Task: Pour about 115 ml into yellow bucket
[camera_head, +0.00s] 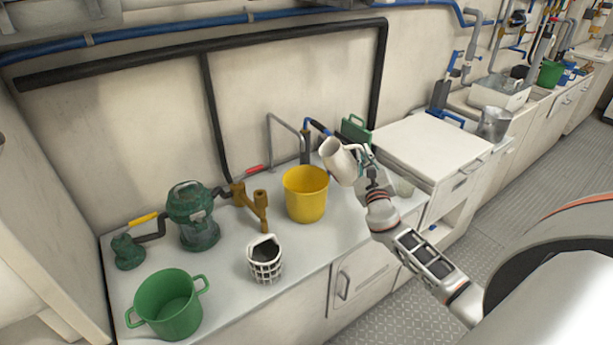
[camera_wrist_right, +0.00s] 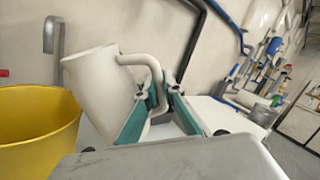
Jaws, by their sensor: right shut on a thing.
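The yellow bucket (camera_head: 305,195) stands upright on the white counter, and its rim and side also show at the left of the right wrist view (camera_wrist_right: 38,125). A cream jug (camera_head: 338,160) is in the air to the right of the bucket and slightly above its rim, tilted with its mouth toward the upper left. My right gripper (camera_head: 368,170) is shut on the jug's handle; the right wrist view shows its fingers (camera_wrist_right: 152,112) on either side of the handle. The jug (camera_wrist_right: 98,88) appears apart from the bucket. Its contents are hidden. My left gripper is not in view.
A green two-handled pot (camera_head: 170,305), a white basket (camera_head: 265,262), a brown pipe fitting (camera_head: 252,203) and a green pump (camera_head: 193,215) stand on the counter (camera_head: 225,305). A faucet (camera_head: 287,137) rises behind the bucket. A white raised box (camera_head: 420,147) stands right of the jug.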

